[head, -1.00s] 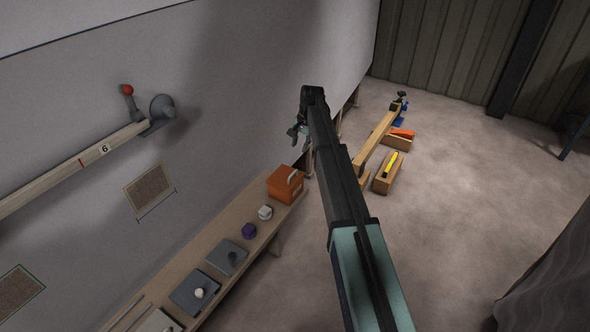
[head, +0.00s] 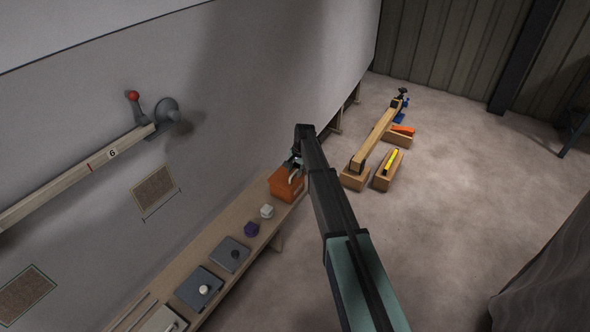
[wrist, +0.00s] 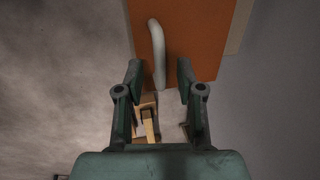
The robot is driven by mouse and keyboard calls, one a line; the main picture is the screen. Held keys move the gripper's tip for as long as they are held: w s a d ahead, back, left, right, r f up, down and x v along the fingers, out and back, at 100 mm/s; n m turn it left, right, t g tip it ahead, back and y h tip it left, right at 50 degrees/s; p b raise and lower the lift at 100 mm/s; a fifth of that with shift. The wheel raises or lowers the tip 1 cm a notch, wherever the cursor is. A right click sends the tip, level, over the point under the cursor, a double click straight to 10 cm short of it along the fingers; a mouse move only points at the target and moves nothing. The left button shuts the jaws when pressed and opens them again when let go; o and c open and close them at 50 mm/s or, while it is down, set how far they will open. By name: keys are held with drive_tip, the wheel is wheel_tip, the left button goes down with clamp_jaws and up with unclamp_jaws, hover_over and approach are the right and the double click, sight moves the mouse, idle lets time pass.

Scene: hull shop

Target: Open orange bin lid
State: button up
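The orange bin (head: 285,187) stands at the far end of the wooden bench, with its lid down. A pale curved handle (wrist: 157,52) crosses the orange lid (wrist: 192,38) in the wrist view; the handle also shows in the head view (head: 294,174). My gripper (wrist: 157,72) is open, its two fingers spread apart with the near end of the handle in line with the gap between them. In the head view my gripper (head: 293,162) is just above the bin and partly hides its top. I cannot tell whether the fingers touch the lid.
The bench (head: 215,240) carries a white block (head: 267,211), a purple block (head: 251,229) and grey plates with knobs (head: 199,287). The pale hull wall (head: 230,110) rises beside it. A wooden beam (head: 376,137) and open boxes (head: 387,172) stand on the floor, which is otherwise largely clear to the right.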

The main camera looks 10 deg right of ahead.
drive_tip(key=shift+f, duration=0.1)
clamp_jaws()
drive_tip(key=shift+a, duration=0.1)
drive_tip(key=w+a+b, duration=0.3)
drive_tip(key=w+a, duration=0.4)
drive_tip(key=a, duration=0.1)
drive_tip(key=shift+w, duration=0.2)
unclamp_jaws()
